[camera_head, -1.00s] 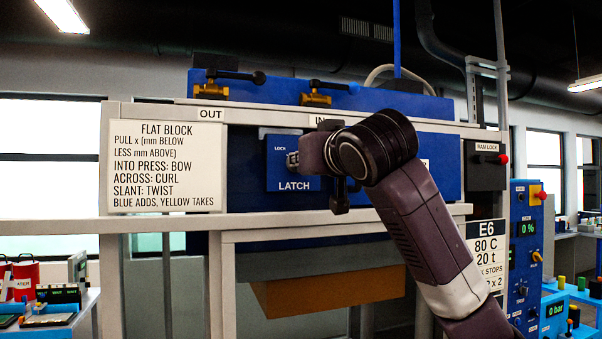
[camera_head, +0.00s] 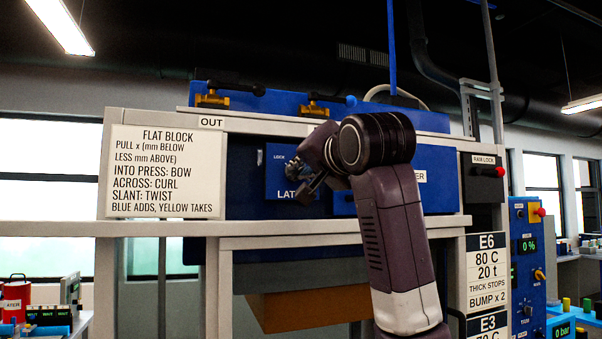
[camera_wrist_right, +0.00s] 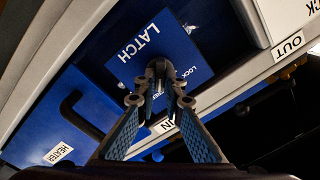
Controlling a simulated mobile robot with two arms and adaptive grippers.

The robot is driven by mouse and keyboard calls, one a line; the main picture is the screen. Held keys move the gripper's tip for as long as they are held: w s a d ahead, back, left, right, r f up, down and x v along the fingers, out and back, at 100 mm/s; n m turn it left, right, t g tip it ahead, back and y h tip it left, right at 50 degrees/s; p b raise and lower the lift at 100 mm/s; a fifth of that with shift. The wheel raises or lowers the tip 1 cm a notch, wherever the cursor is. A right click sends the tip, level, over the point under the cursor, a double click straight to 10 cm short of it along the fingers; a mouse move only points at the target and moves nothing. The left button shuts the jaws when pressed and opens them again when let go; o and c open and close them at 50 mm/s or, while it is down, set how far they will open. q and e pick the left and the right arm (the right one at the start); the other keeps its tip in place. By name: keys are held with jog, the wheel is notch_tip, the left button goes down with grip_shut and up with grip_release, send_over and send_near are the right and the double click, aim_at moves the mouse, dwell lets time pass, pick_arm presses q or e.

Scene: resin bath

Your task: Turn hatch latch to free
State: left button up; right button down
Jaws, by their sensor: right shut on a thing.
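The hatch latch sits on a blue square plate (camera_head: 280,182) on the press front, marked LOCK and LATCH. The plate also shows in the right wrist view (camera_wrist_right: 195,45). My right gripper (camera_head: 302,168) is at the plate, tilted. In the right wrist view, its fingertips (camera_wrist_right: 160,78) are closed together over the plate, beside the LOCK mark. It is shut on the latch knob, which the fingers mostly hide, so its exact angle cannot be told. In the head view my wrist covers the area right of the plate. My left gripper is not in view.
A blue HEATER panel (camera_head: 428,194) with a black bar handle (camera_wrist_right: 80,112) is right beside the latch plate. A pale rail (camera_head: 150,229) runs below. Two brass valves (camera_head: 212,99) are above. An instruction sign (camera_head: 160,170) hangs left; a RAM LOCK box (camera_head: 484,178) is right.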

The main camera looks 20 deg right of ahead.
jog(key=shift+r+m, duration=0.1)
jog(key=shift+m, duration=0.2)
dwell(0.4)
jog(key=c, duration=2)
grip_release()
jog(key=shift+d, duration=0.1)
jog(key=shift+c, duration=0.2)
jog(key=shift+s, duration=0.15)
jog(key=s, duration=1.1)
jog(key=shift+s+d, duration=0.2)
jog(key=shift+s, duration=0.2)
